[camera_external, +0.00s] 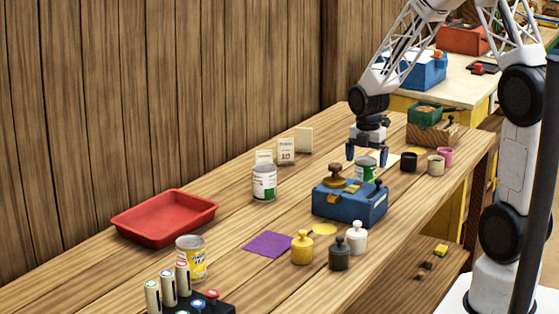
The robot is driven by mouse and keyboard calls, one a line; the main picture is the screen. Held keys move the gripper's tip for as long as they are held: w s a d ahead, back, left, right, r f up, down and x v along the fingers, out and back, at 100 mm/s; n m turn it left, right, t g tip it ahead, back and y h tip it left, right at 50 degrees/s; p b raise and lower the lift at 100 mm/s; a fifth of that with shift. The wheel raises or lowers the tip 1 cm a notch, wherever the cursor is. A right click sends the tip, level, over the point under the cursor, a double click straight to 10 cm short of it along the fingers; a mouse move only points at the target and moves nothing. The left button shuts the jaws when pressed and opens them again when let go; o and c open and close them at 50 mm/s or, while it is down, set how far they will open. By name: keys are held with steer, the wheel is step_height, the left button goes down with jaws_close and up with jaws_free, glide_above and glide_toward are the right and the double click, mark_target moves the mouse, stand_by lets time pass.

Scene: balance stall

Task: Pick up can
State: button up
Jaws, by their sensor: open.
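My gripper (367,155) is open, with its two blue fingers pointing down above the far part of the wooden table. A green and white can (366,171) stands just below or behind the fingers, partly hidden by the blue box. I cannot tell whether the fingers touch it or are around it. A white can with a red and green label (264,182) stands upright left of the blue box. A yellow can (191,257) stands upright near the front, by the red tray.
A blue box (350,204) with a wooden knob stands in front of the gripper. Several small weights, including a yellow one (302,248), stand nearer. A red tray (164,218) lies left. Small cups (436,165) stand right. A purple sheet (268,244) lies flat.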

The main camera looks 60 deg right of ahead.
mark_target(365, 171)
steer(key=shift+a+f, duration=0.15)
steer(key=shift+f, duration=2.15)
steer(key=shift+c, duration=0.5)
steer(key=c, duration=1.1)
steer(key=shift+r, duration=0.2)
steer(key=shift+r, duration=4.85)
